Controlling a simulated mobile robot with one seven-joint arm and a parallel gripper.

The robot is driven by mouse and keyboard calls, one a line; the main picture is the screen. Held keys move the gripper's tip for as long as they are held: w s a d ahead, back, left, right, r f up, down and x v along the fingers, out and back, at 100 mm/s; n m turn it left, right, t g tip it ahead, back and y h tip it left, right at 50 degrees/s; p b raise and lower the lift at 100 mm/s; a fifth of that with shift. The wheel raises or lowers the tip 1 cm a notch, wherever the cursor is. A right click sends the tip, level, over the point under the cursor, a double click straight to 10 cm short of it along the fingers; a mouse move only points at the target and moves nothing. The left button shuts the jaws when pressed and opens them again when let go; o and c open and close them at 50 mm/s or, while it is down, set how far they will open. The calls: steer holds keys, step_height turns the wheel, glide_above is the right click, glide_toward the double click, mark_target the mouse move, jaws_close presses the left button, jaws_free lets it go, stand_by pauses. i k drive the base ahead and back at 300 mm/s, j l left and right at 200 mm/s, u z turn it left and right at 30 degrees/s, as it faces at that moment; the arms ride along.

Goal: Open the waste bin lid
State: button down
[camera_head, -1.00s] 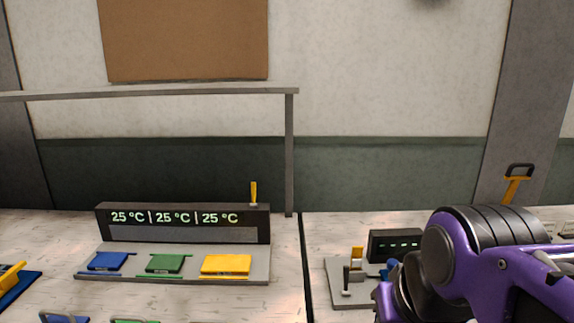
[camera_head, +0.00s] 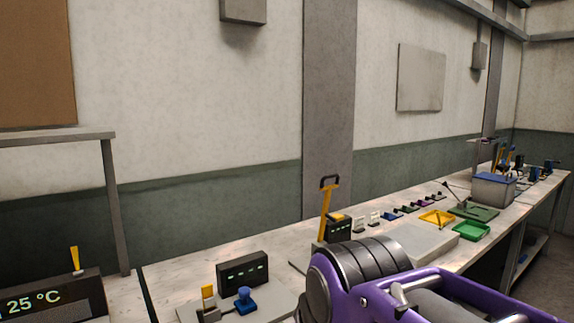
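A grey box with a blue top (camera_head: 494,190) stands far along the bench at the right. It may be the waste bin, but I cannot be sure. Its blue top appears to lie across the box; details are too small to tell. My purple arm with a ribbed dark joint fills the lower middle and right. My gripper is out of the picture, so its state is hidden.
The bench (camera_head: 205,258) runs along the wall to the far right. On it are a device with a yellow lever (camera_head: 327,205), a yellow tray (camera_head: 437,218), a green tray (camera_head: 471,231) and a temperature display (camera_head: 48,304). Floor shows at the right.

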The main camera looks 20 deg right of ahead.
mark_target(507, 179)
steer(key=k+z, duration=0.15)
steer(key=z, duration=1)
steer(key=i+j+z, duration=0.1)
steer(key=z, duration=0.3)
steer(key=i+j+z, duration=0.15)
steer(key=z, duration=0.25)
steer(key=i+l+z, duration=0.15)
steer(key=i+z, duration=0.2)
steer(key=i, duration=0.25)
steer(key=i+z, duration=0.25)
steer(key=i, duration=2.15)
steer(key=i+u, duration=0.25)
steer(key=i, duration=0.3)
steer(key=i+l+u, duration=0.25)
steer(key=i, duration=0.25)
steer(key=i+l+u, duration=0.2)
steer(key=i+u, duration=0.15)
steer(key=i+l+u, duration=0.4)
